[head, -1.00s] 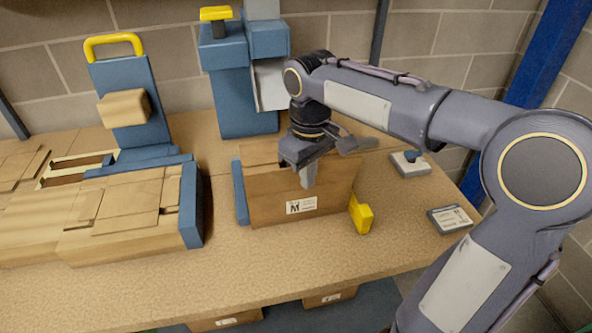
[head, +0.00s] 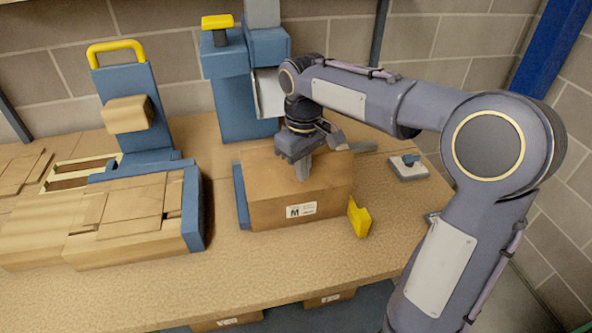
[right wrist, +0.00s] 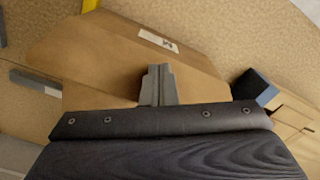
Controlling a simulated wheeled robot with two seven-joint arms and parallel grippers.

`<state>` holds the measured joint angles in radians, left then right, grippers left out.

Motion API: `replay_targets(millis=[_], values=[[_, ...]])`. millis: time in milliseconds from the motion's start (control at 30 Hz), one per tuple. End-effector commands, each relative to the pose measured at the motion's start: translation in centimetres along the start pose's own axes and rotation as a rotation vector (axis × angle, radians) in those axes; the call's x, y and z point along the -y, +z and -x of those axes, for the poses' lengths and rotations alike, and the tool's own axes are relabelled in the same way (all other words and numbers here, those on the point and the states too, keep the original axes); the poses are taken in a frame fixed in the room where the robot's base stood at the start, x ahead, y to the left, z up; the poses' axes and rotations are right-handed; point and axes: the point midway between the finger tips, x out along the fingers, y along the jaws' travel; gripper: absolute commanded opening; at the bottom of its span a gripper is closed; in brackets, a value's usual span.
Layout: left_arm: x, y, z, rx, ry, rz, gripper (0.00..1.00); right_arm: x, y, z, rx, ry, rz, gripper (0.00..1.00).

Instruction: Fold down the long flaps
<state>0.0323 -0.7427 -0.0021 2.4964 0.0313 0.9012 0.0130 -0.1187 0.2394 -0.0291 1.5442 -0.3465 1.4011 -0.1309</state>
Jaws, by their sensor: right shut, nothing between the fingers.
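The cardboard box (head: 270,211) with a white M label stands on the bench, between a blue stop on its left and a yellow block on its right. Its near long flap (head: 265,184) lies about level across the top in the head view. My right gripper (head: 303,176) is shut and empty, with its fingertips down at the flap's top surface; I cannot tell whether they touch. In the right wrist view the shut fingers (right wrist: 158,85) are over the brown cardboard (right wrist: 100,60). The gripper hides part of the box's far side. My left gripper is not in view.
A blue stand (head: 245,95) with a yellow handle rises behind the box. Flat cardboard pieces (head: 120,215) lie at the left within a blue frame. A yellow block (head: 359,217) sits at the box's right corner. The bench front (head: 250,270) is clear.

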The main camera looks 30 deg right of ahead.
Motion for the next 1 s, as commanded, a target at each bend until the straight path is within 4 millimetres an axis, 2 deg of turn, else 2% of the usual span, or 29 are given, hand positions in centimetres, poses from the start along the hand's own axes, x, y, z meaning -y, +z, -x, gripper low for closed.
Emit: replay_targets(millis=[600,867,1000], values=[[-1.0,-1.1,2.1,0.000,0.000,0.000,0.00,-1.9,-3.2,0.1,0.002,0.000,0.000,0.00],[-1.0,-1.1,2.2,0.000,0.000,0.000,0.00,-2.1,-3.6,0.0,0.000,0.000,0.000,0.00],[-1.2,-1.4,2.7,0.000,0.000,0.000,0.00,-2.1,-3.6,0.6,0.000,0.000,0.000,0.00]])
